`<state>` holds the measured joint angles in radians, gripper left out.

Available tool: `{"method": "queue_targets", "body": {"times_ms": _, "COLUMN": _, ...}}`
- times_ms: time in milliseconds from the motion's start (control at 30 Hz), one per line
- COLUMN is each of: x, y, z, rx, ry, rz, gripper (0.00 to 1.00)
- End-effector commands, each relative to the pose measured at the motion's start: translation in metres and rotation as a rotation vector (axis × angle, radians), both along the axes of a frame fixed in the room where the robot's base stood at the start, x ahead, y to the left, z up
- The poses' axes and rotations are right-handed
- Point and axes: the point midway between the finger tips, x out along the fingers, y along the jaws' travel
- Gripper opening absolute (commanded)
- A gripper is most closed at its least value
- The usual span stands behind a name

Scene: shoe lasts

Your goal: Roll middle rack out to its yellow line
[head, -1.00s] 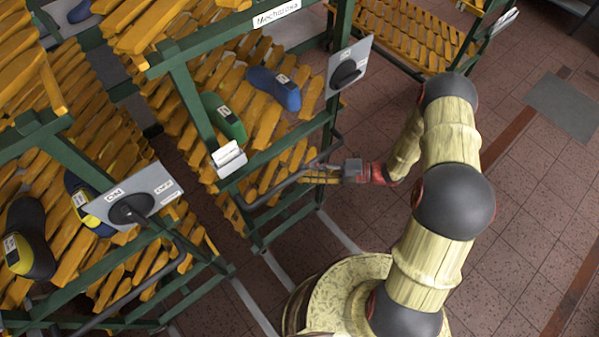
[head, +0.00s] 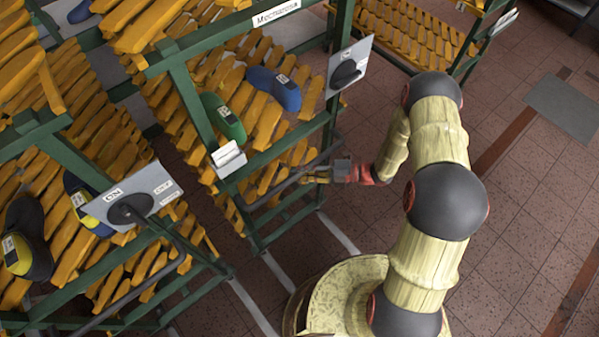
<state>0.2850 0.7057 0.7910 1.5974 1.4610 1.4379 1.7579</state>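The middle rack (head: 190,100) has a green frame, with yellow-orange slats holding a green last (head: 224,117) and a blue last (head: 275,88). Its dark handle bar (head: 268,195) runs along the near end, below a grey plate with a black knob (head: 346,74). My gripper (head: 310,178) is at the right part of this bar, its fingers pointing left. It is too small to tell whether the fingers are around the bar or only beside it, or whether they are open. No clearly yellow floor line shows; pale strips (head: 339,235) run out from the rack's foot.
A left rack (head: 60,150) with a knob plate (head: 131,207) and yellow and dark lasts stands close beside the middle one. Another rack (head: 410,35) stands at the back right. The tiled floor (head: 530,220) at right is clear, with a reddish-brown stripe (head: 508,138) and a grey plate (head: 565,107).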

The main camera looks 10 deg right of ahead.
Motion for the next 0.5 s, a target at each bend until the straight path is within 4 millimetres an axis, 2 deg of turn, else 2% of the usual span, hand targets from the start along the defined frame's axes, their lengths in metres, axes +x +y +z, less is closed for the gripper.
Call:
{"method": "queue_targets", "body": {"times_ms": 233, "x": -0.0001, "y": 0.0000, "z": -0.0003, "rx": -0.001, "ry": 0.000, "rz": 0.000, "gripper": 0.01}}
{"method": "queue_targets", "body": {"times_ms": 500, "x": -0.0004, "y": 0.0000, "z": -0.0004, "rx": -0.001, "ry": 0.001, "rz": 0.000, "gripper": 0.00}}
